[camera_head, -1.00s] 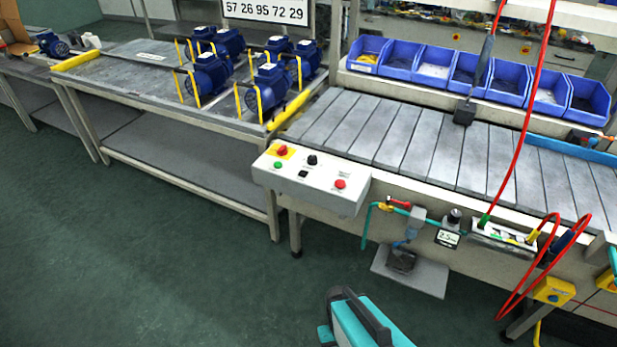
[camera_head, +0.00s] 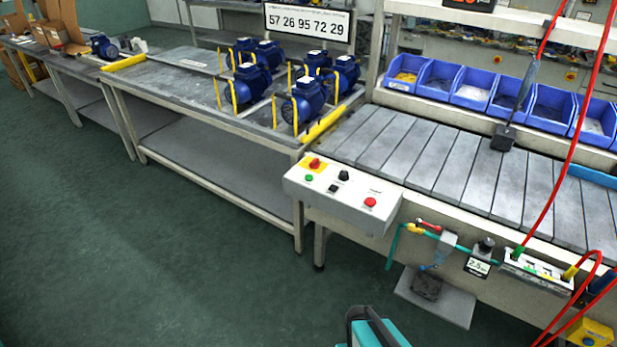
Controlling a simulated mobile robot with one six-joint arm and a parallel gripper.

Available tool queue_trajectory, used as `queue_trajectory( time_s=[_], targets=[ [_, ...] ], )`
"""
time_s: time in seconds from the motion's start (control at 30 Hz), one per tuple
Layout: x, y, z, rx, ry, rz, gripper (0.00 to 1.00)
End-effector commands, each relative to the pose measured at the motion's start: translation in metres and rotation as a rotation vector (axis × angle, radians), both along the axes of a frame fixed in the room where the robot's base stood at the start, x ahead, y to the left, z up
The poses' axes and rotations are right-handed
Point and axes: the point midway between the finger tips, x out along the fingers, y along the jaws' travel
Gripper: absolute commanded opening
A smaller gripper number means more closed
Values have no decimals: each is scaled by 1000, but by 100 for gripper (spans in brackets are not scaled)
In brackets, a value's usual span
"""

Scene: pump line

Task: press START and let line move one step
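The white control box (camera_head: 343,198) is fixed to the front left corner of the slatted line. On its top are a green button (camera_head: 309,178), a red knob on a yellow plate (camera_head: 315,163), a black knob (camera_head: 343,175), a black switch (camera_head: 333,188) and a red button (camera_head: 370,202). The labels are too small to read, so START is not marked legibly. The line (camera_head: 440,165) has grey slats and is bare of pumps here. My gripper is not in view; a teal and black part of my own body shows at the bottom edge.
Several blue pumps (camera_head: 303,104) stand on the table left of the line. Blue bins (camera_head: 470,88) line the back. Red hoses (camera_head: 573,150) hang at right. A foot pedal plate (camera_head: 436,300) is below the line. The green floor at left is clear.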

Motion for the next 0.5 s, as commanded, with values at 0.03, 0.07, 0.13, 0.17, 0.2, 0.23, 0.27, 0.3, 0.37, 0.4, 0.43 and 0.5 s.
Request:
queue_trajectory(
  time_s=[0.03, 0.07, 0.13, 0.17, 0.2, 0.23, 0.27, 0.3, 0.37, 0.4, 0.43, 0.5],
  targets=[
    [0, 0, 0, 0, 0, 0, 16],
    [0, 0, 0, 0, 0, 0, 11],
    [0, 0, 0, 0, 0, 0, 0],
    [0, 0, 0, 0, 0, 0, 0],
    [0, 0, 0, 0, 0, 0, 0],
    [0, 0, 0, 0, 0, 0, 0],
    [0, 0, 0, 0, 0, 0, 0],
    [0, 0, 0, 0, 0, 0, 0],
    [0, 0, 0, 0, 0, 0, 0],
    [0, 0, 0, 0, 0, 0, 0],
    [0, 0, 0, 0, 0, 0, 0],
    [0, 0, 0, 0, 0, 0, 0]
  ],
)
